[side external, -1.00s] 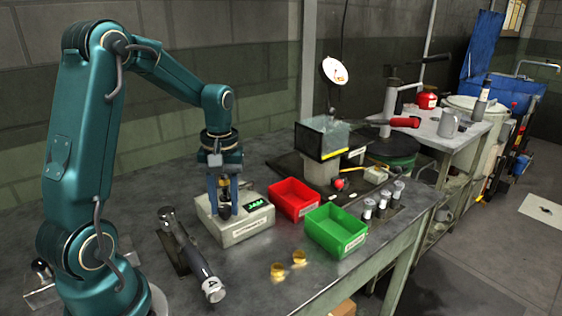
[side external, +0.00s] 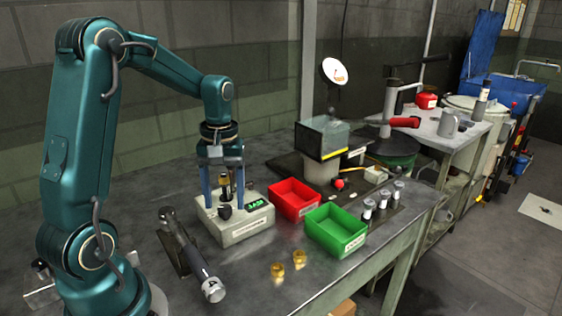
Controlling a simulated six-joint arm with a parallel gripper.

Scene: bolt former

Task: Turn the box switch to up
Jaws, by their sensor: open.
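A pale grey box (side external: 245,229) with a lit green display (side external: 255,204) stands on the bench below my gripper. A black knob (side external: 225,212) shows on its top near the front left; I take this for the box switch, but its pointing direction is too small to read. My gripper (side external: 223,197) points down over the box, its two blue fingers spread apart. A brass and dark part (side external: 224,184) shows between the fingers, apart from them; I cannot tell whether it stands on the box.
A red bin (side external: 294,199) and a green bin (side external: 336,229) stand right of the box. A dark cylinder (side external: 190,252) lies to its left. Two brass pieces (side external: 288,266) sit in front. A machine with a clear guard (side external: 322,138) stands behind the bins.

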